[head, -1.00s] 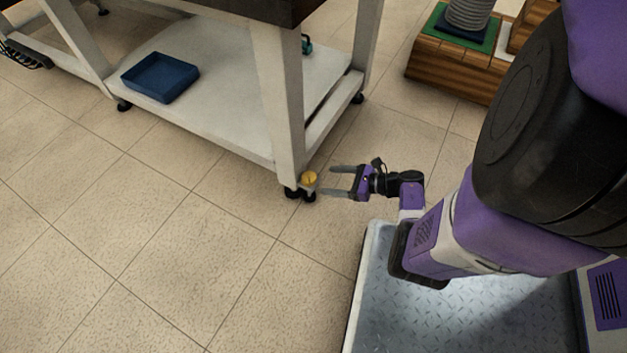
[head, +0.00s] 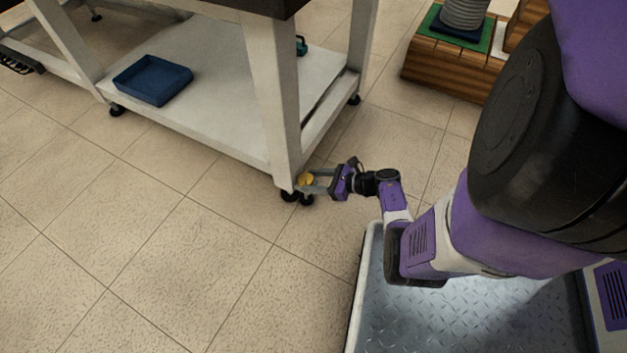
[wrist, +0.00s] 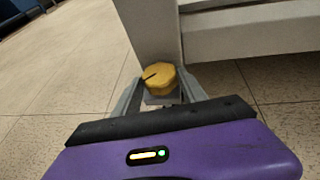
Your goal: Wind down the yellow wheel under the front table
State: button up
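The yellow wheel (head: 306,179) sits low at the foot of the front table's near corner leg (head: 276,110), just above a black caster. In the wrist view the yellow wheel (wrist: 158,76) has a dark mark on its top and stands between my fingers. My gripper (head: 309,182) is low near the floor, with its fingers reaching around the wheel from the right. In the wrist view my gripper (wrist: 160,88) looks open, one finger on each side of the wheel. Whether either finger touches it is not clear.
A blue tray (head: 153,80) lies on the table's white lower shelf (head: 215,75). A small teal object (head: 301,46) is behind the leg. A wooden block with a green top (head: 455,60) stands at the back right. The tiled floor in front is clear.

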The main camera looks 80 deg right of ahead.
jog(key=c, duration=0.4)
jog(key=shift+w+a+m+g+h+p, duration=0.15)
jog(key=shift+a+m+h+p, duration=0.25)
jog(key=shift+m+h, duration=0.4)
jog(key=shift+s+a+m+g+h+p, duration=0.1)
jog(key=shift+a+m+g+h+p, duration=0.15)
jog(key=shift+m+h+p, duration=0.4)
jog(key=m+h, duration=0.1)
jog(key=g+h, duration=0.1)
jog(key=m+h+b, duration=0.1)
jog(key=shift+w+a+f+m, duration=0.15)
jog(key=shift+w+a+m, duration=0.1)
jog(key=shift+m, duration=0.1)
jog(key=shift+w+m+g+h+b, duration=0.1)
jog(key=shift+m+g+h+b, duration=0.4)
jog(key=shift+m+g+h, duration=0.9)
jog(key=shift+w+a+m+g+h, duration=0.1)
jog(key=shift+a+m+g+h, duration=0.05)
jog(key=shift+m+g+h, duration=0.4)
